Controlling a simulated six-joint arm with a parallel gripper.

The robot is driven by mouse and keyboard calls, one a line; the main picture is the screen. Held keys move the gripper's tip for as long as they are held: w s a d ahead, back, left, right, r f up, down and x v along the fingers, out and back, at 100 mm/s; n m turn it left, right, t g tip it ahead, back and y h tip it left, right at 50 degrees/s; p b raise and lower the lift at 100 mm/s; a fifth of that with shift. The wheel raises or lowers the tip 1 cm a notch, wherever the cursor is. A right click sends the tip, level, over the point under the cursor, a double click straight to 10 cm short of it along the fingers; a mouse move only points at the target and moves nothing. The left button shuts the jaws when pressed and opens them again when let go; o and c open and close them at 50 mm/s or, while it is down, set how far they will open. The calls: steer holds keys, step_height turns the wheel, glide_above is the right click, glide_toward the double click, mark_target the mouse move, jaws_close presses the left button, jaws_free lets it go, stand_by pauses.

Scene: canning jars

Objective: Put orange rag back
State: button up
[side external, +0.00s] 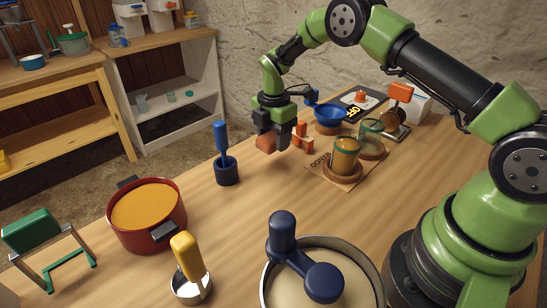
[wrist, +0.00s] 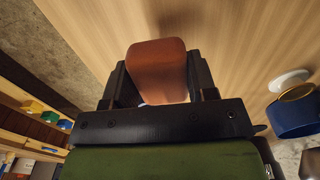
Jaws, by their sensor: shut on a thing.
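The orange rag (wrist: 157,70) is a rounded orange-brown block held between the two fingers of my gripper (wrist: 157,95) in the wrist view. In the side external view my gripper (side external: 275,138) points down above the table, and the rag (side external: 265,143) shows at its left side, partly hidden by the fingers. A small orange stand-like piece (side external: 303,137) is on the table just right of my gripper. I cannot tell the exact gap between the rag and that piece.
A board with jars (side external: 345,158) lies right of my gripper, with a blue bowl (side external: 329,114) behind. A blue holder with a tool (side external: 226,168), a red pot (side external: 146,212) and a green block on a stand (side external: 31,230) are at left. A large pan (side external: 275,285) is in front.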

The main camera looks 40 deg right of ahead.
mark_target(274, 164)
steer(key=shift+f, duration=2.75)
steer(key=o, duration=1)
steer(key=shift+f, duration=0.15)
steer(key=shift+o, duration=0.2)
